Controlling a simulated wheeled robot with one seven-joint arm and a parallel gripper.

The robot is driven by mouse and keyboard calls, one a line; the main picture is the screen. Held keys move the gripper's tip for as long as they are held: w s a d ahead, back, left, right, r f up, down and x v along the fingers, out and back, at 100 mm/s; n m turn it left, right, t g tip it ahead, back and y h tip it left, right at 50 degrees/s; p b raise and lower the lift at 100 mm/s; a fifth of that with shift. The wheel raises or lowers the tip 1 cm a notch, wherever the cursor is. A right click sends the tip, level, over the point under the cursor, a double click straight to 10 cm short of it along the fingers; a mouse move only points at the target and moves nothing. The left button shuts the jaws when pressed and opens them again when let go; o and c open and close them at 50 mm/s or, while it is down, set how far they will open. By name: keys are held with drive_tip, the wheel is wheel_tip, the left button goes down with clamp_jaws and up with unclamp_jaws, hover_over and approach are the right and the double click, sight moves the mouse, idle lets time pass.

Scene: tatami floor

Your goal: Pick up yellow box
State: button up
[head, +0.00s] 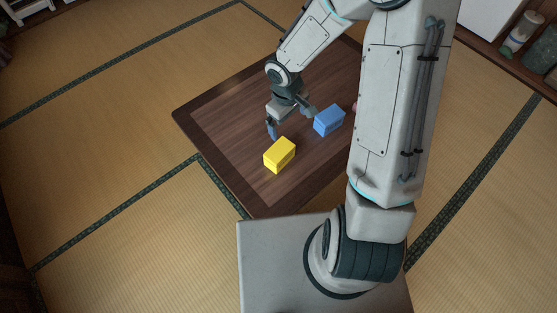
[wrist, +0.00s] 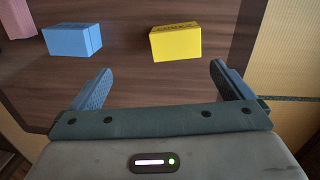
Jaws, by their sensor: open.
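The yellow box (head: 279,155) lies on the low dark wooden table (head: 228,155) in the head view. In the wrist view the yellow box (wrist: 176,43) is beyond the fingertips, a little right of the middle between them. My gripper (head: 291,122) is above the table, behind the yellow box in the head view. In the wrist view my gripper (wrist: 162,82) has its two blue-grey fingers spread wide with nothing between them. The yellow box is apart from both fingers.
A blue box (head: 329,120) lies on the table to the right of the yellow box in the head view. A pink thing (wrist: 17,18) shows at the wrist view's top left corner. Tatami floor surrounds the table. A shelf with jars (head: 522,32) is at the upper right.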

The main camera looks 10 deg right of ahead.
drive_tip(key=y+b, duration=0.1)
drive_tip(key=b, duration=0.1)
approach(280, 150)
drive_tip(key=shift+n, duration=0.4)
wheel_tip(280, 150, down, 8)
drive_tip(key=b, duration=0.3)
drive_tip(key=shift+r, duration=0.15)
drive_tip(key=shift+f+b, duration=1.85)
drive_tip(key=shift+f, duration=0.9)
drive_tip(key=shift+c, duration=0.3)
drive_tip(key=c, duration=0.7)
